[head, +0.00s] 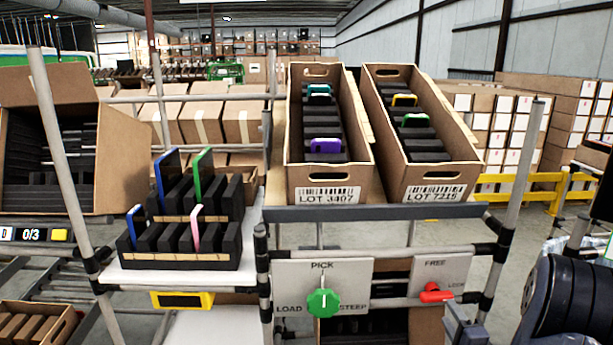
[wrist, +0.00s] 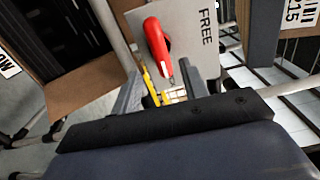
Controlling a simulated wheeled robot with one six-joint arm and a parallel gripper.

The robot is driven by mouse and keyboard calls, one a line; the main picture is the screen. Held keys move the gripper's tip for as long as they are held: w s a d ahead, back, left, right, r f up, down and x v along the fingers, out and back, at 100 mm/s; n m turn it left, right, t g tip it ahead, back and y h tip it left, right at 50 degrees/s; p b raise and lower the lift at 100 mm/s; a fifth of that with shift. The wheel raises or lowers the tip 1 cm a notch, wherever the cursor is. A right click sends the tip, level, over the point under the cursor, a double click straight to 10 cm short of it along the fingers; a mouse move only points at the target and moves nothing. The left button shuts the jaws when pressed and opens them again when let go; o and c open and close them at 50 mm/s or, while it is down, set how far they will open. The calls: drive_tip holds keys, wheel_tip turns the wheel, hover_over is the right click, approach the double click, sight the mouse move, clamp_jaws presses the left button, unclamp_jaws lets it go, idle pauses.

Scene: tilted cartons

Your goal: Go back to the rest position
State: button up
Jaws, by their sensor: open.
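My gripper (wrist: 160,88) shows in the wrist view with its two grey fingers apart and nothing between them. A red lever (wrist: 158,45) on the panel marked FREE lies beyond the fingertips; I cannot tell the exact gap.
Two tilted cartons, LOT 3407 (head: 325,180) and LOT 7215 (head: 435,177), hold coloured pieces in black slots. A green knob (head: 323,302) points up to PICK. A black slotted rack (head: 180,262) holds upright coloured plates. Grey posts (head: 510,190) frame the stand; open floor shows right.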

sight(442, 299)
drive_tip(key=w, duration=0.7)
drive_tip(key=shift+a+r, duration=0.1)
drive_tip(key=shift+a, duration=0.05)
drive_tip(key=shift+w+n, duration=0.15)
drive_tip(key=shift+n, duration=0.15)
drive_tip(key=shift+n+b, duration=0.45)
drive_tip(key=shift+n, duration=0.45)
drive_tip(key=n+b, duration=0.1)
drive_tip(key=n, duration=0.3)
drive_tip(key=shift+r, duration=0.2)
